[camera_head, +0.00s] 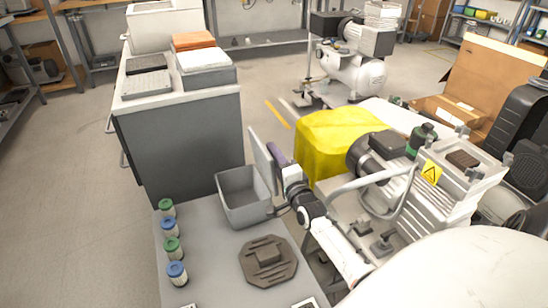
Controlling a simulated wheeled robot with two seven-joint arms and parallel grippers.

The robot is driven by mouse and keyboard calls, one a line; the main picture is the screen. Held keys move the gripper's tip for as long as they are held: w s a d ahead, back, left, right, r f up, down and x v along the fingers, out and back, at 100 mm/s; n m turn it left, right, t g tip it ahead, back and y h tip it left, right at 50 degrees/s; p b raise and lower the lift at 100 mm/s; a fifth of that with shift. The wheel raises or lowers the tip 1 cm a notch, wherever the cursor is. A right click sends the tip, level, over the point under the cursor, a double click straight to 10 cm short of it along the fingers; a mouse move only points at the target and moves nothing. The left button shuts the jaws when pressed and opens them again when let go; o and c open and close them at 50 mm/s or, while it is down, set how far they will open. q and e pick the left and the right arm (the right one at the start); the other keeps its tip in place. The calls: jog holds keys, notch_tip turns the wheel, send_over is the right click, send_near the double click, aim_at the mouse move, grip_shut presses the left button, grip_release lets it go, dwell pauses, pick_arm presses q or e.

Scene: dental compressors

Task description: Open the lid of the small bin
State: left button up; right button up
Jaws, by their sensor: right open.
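The small grey bin (243,205) stands on the grey table, and I can see into its empty-looking inside. Its lid (261,158) stands up steeply along the bin's right side, so the bin is open at the top. My right arm comes in from the lower right. My right gripper (277,154) is open just right of the lid, close to its outer face. The lid partly hides the fingertips, and I cannot tell if they touch it. My left gripper is not in view.
Several small green and blue capped jars (170,248) line the table's left edge. A dark octagonal part (268,262) lies in front of the bin. A grey cabinet (185,145) stands behind. A yellow cover (335,140) and a compressor (440,190) crowd the right.

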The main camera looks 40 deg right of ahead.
pick_arm(q)
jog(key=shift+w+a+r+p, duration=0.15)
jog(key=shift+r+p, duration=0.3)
jog(key=shift+p, duration=0.65)
pick_arm(e)
jog(key=v, duration=1)
